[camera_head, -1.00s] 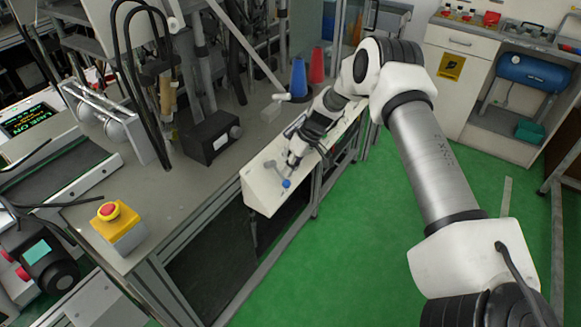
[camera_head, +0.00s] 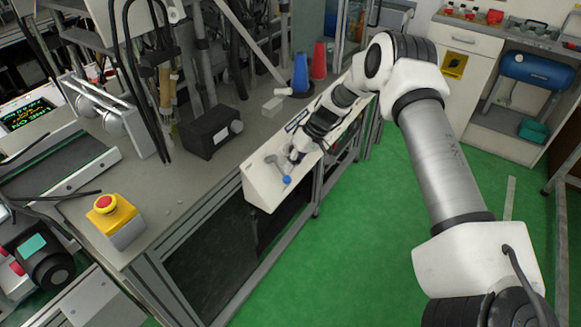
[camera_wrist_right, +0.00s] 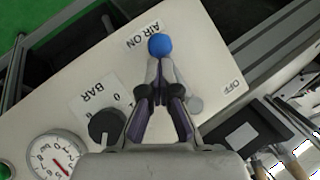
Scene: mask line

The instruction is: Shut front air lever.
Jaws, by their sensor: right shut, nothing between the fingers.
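The air lever is a grey handle with a blue ball knob (camera_head: 287,180) on the sloped white control panel (camera_head: 262,190). In the right wrist view the knob (camera_wrist_right: 160,45) lies beside the AIR ON label, and the OFF label is off to the right. My right gripper (camera_head: 293,158) is just above the panel beside the lever. Its fingers (camera_wrist_right: 161,78) are closed together with nothing between them, their tips close to the knob. They hide part of the handle; I cannot tell whether they touch it. My left gripper is out of view.
The panel also carries a black dial (camera_wrist_right: 107,126) and a pressure gauge (camera_wrist_right: 55,158). A yellow box with a red emergency button (camera_head: 105,203) stands on the bench, with a black box (camera_head: 212,132) further back. Green floor (camera_head: 350,240) is clear in front.

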